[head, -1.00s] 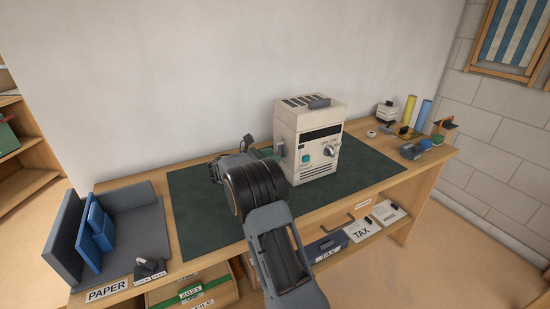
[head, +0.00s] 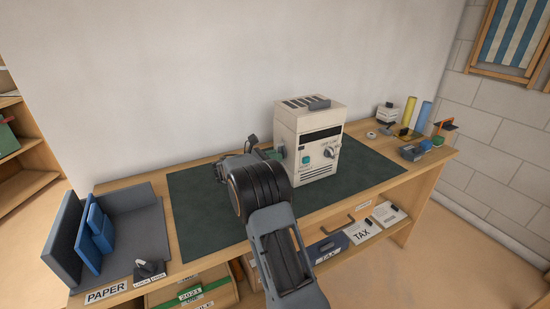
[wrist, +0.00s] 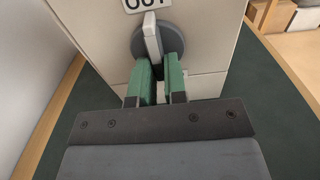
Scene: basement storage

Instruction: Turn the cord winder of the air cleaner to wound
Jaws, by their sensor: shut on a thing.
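The air cleaner (head: 308,140) is a cream box with a dark slot, a teal switch and a knob on its front, standing on the dark green mat. Its cord winder (wrist: 174,42) is a round grey disc with a pale upright bar (wrist: 151,38), on the side wall under a label reading OUT. My gripper (wrist: 159,75) has green fingers at the lower part of the winder, shut on it around the lower end of the bar. The exact contact is partly hidden by the fingers. In the head view, my arm hides much of the gripper.
The mat (head: 205,205) is mostly clear around the cleaner. A grey tray (head: 135,225) with blue folders stands at left. A wall is close behind the desk.

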